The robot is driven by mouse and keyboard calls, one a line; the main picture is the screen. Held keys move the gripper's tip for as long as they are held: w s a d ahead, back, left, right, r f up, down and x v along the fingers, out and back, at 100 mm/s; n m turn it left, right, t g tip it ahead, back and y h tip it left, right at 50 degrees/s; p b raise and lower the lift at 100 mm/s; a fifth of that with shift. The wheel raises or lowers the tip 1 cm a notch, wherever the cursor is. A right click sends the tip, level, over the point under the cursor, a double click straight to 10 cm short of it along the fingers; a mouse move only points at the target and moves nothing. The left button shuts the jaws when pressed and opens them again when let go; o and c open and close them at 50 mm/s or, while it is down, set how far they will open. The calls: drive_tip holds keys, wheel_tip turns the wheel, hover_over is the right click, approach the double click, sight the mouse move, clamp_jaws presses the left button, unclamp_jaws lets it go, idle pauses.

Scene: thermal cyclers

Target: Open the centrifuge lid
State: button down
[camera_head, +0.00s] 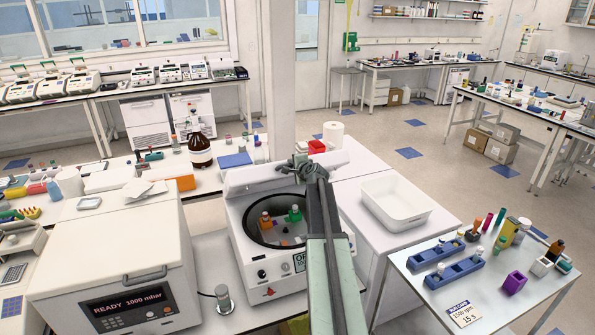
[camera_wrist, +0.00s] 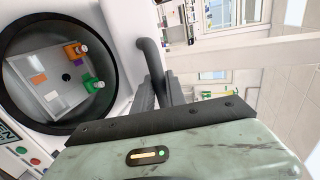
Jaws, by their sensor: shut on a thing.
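The white centrifuge (camera_head: 262,275) stands on the bench in the middle of the head view. Its lid (camera_head: 262,175) is raised at the back, and the round dark bowl (camera_head: 252,232) is uncovered. Orange and green tube holders sit inside; the bowl (camera_wrist: 18,100) also shows at the left of the wrist view. My gripper (camera_head: 312,170) is at the raised lid, above the bowl's right rear. In the wrist view my gripper (camera_wrist: 158,92) is shut on the dark curved lid handle (camera_wrist: 148,55). My arm hides the right part of the centrifuge and some of the lid.
A white vacuum device (camera_head: 115,255) with a "READY" display stands left of the centrifuge. A metal cylinder (camera_head: 225,300) stands between them. An empty white tray (camera_head: 397,203) lies to the right. A brown bottle (camera_head: 200,152) and paper roll (camera_head: 333,135) stand behind. A side table (camera_head: 420,290) holds blue racks.

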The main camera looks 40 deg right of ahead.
drive_tip(key=shift+w+d+r+p, duration=0.2)
drive_tip(key=shift+w+r+p, duration=0.3)
drive_tip(key=shift+w+r, duration=0.25)
drive_tip(key=shift+w+d+r+p, duration=0.2)
drive_tip(key=shift+w+r+p, duration=0.25)
drive_tip(key=shift+w+r, duration=0.25)
drive_tip(key=shift+s, duration=0.1)
drive_tip(key=c, duration=1.4)
unclamp_jaws()
drive_tip(key=shift+o, duration=0.2)
drive_tip(key=p+v, duration=0.2)
drive_tip(key=v, duration=0.6)
